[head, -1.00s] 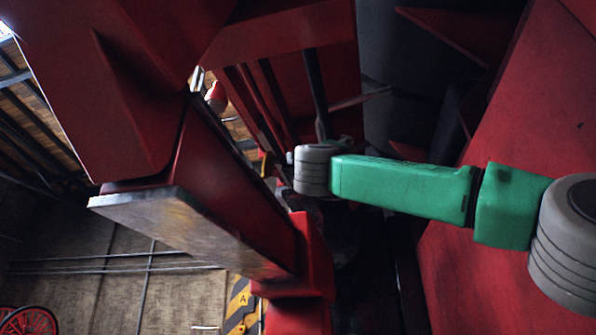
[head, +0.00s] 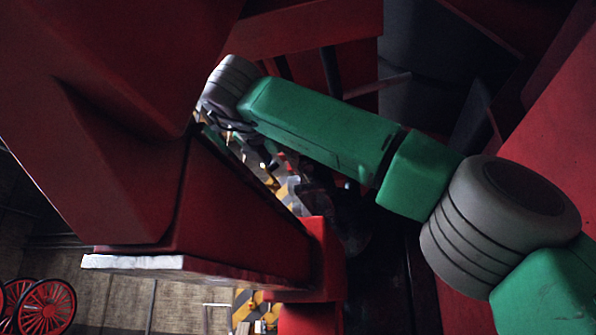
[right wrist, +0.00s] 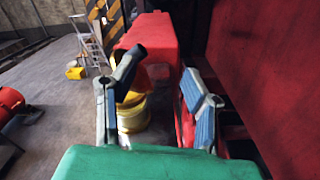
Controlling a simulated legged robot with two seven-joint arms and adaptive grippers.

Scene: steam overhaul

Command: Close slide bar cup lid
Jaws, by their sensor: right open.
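My right gripper (head: 248,150) is partly hidden behind the red beam in the head view. In the right wrist view, my right gripper (right wrist: 170,85) is open, its two fingers well apart with nothing held between them. A yellow rounded object (right wrist: 132,112) shows behind the left finger; I cannot tell whether it is the cup. No lid can be made out in either view. A red bar with a worn metal underside (head: 135,263) runs across the head view, below a large red block (head: 100,130). My left gripper is not in view.
A long red block (right wrist: 152,35) lies beyond the fingers, and a red wall (right wrist: 265,70) stands close on the right. A stepladder (right wrist: 90,45) and a yellow bucket (right wrist: 76,73) stand on the floor at left. Red wheels (head: 45,305) show at lower left.

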